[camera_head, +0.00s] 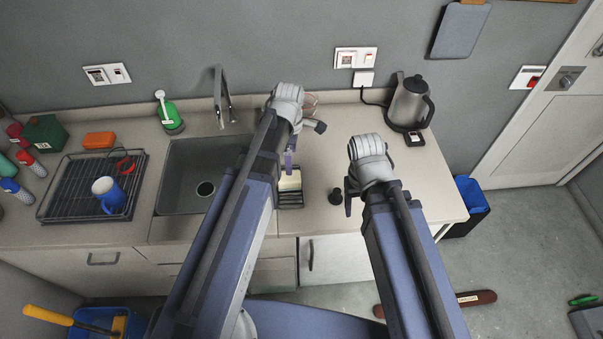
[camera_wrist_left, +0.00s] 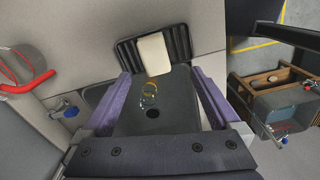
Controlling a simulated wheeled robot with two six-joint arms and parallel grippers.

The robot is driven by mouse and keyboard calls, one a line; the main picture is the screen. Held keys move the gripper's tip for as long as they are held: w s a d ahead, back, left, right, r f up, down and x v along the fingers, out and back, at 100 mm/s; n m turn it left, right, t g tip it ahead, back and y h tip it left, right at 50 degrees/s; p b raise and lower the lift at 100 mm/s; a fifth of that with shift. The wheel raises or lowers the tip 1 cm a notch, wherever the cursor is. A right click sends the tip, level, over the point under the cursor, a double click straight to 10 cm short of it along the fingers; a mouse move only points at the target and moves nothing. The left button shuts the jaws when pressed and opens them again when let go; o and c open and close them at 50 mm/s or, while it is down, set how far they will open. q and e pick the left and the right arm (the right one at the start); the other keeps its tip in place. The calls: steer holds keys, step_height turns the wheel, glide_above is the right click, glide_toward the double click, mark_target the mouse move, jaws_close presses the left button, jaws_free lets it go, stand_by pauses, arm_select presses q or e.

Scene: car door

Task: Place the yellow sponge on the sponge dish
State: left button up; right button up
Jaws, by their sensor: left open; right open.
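A pale yellow-cream block, which looks like the sponge (camera_head: 290,181), lies on a black ribbed rack, which looks like the sponge dish (camera_head: 291,200), on the counter right of the sink. In the left wrist view the block (camera_wrist_left: 153,54) lies across the ribs of the rack (camera_wrist_left: 181,44), beyond my fingers. My left gripper (camera_head: 289,160) is above and behind the block in the head view, open, with no object visibly held; its fingers also show in the left wrist view (camera_wrist_left: 160,95). My right gripper (camera_head: 349,196) is open and empty over the counter to the right.
A sink (camera_head: 187,180) with a faucet (camera_head: 221,98) is left of the rack. A drying rack (camera_head: 60,196) holds a blue mug (camera_head: 108,194). An orange block (camera_head: 98,140) and a green bottle (camera_head: 169,118) stand behind. A kettle (camera_head: 409,104) is at the right; counter before it is clear.

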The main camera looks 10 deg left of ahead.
arm_select(q)
steer(key=s+d+m, duration=0.4)
steer(key=s+m, duration=0.2)
steer(key=m, duration=0.5)
steer(key=s+d+m+y, duration=0.1)
steer(key=s+d+m, duration=0.4)
steer(key=m, duration=0.6)
steer(key=shift+s+d+m, duration=0.15)
steer(key=shift+s+m, duration=0.25)
steer(key=shift+s, duration=0.75)
